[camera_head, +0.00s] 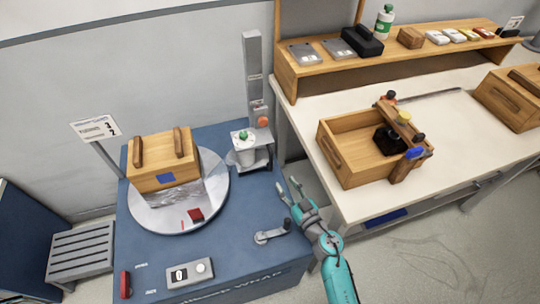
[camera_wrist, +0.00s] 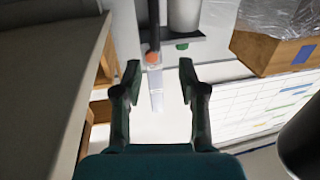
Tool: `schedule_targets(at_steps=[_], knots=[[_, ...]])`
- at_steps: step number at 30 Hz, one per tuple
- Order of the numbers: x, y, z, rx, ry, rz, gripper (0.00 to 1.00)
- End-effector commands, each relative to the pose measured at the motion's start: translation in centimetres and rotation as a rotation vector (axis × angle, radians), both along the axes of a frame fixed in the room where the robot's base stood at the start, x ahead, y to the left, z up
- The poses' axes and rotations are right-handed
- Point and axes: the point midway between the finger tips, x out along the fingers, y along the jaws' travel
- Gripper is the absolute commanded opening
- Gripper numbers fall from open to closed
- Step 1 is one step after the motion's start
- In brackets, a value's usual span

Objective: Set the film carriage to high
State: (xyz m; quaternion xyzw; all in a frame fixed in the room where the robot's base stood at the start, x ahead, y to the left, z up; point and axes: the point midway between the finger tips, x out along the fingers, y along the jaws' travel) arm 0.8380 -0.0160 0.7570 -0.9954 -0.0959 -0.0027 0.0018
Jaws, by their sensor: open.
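The film carriage (camera_head: 257,160) is a grey bracket low on an upright grey mast (camera_head: 253,75) at the back right of the blue wrapping machine. It carries a white film roll (camera_head: 244,155) with a green top. An orange knob (camera_head: 263,122) sits on the mast side, just above the carriage. My gripper (camera_head: 289,188) is open and empty, to the right of and in front of the carriage, apart from it. In the wrist view the orange knob (camera_wrist: 152,57) shows between and beyond the open fingers of my gripper (camera_wrist: 160,70), nearer the left finger. The film roll (camera_wrist: 184,15) is beyond it.
A wooden crate (camera_head: 160,178), partly wrapped in film, stands on the round turntable (camera_head: 215,180). A crank (camera_head: 270,236) and a control box (camera_head: 190,273) are at the machine's front. A white workbench (camera_head: 355,205) with an open wooden crate (camera_head: 340,160) is close on the right.

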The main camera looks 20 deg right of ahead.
Motion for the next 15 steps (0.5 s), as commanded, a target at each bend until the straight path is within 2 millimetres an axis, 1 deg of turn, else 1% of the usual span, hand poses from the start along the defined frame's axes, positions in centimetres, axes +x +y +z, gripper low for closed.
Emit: schedule_targets(at_steps=[1,2,8,11,15], knots=[[0.8,-0.2,0.1,-0.001,0.001,0.001,0.41],[1.2,-0.3,0.1,-0.002,0.002,0.002,0.41],[2.5,-0.4,0.2,-0.003,0.005,0.005,0.41],[3.5,-0.2,0.1,-0.002,0.006,0.006,0.41],[5.8,0.3,0.2,-0.002,0.004,0.006,0.41]])
